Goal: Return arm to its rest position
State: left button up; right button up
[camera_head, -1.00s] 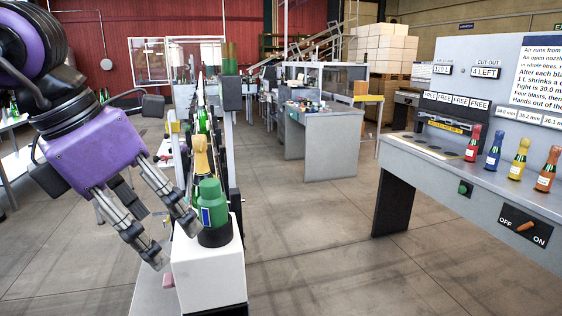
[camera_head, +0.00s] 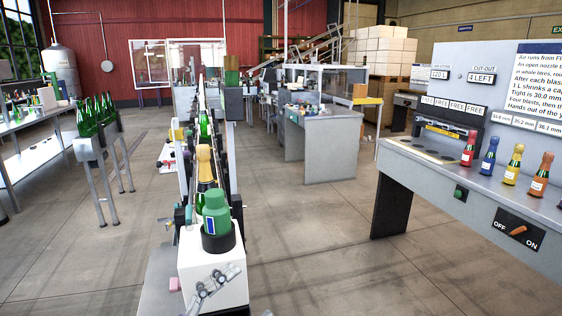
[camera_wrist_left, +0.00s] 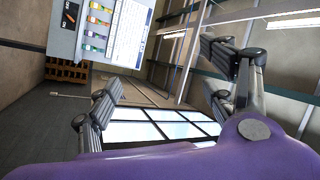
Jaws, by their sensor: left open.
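My left gripper (camera_head: 216,282) shows at the bottom of the head view, low in front of the white pedestal (camera_head: 236,262), with only its fingers in sight. In the left wrist view its two fingers (camera_wrist_left: 160,70) stand wide apart with nothing between them. The rest of the left arm is out of the head view. My right gripper is in neither view.
At right is a bench (camera_head: 440,178) with several foil-topped bottles. Open floor lies between.

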pick_arm(q)
jog(key=s+a+f+n+t+y, duration=0.1)
jog(key=s+a+f+n+y, duration=0.1)
jog(key=a+f+n+y, duration=0.45)
jog(key=s+a+f+n+y, duration=0.1)
jog(key=s+f+n+y, duration=0.2)
jog(key=f, duration=0.6)
jog(key=s+a+f+n+t+y, duration=0.1)
jog(key=s+a+f+n+y, duration=0.2)
jog(key=f+n, duration=0.4)
jog(key=s+a+f+n+g+y+p, duration=0.1)
jog(key=s+f+n+g+y, duration=0.3)
jog(key=s+f, duration=1.2)
jog(key=s+a+g, duration=0.1)
jog(key=s+g, duration=0.1)
jog(key=g, duration=0.1)
jog(key=shift+s+a+f, duration=0.2)
jog(key=shift+s+f, duration=0.15)
jog(key=shift+f, duration=0.05)
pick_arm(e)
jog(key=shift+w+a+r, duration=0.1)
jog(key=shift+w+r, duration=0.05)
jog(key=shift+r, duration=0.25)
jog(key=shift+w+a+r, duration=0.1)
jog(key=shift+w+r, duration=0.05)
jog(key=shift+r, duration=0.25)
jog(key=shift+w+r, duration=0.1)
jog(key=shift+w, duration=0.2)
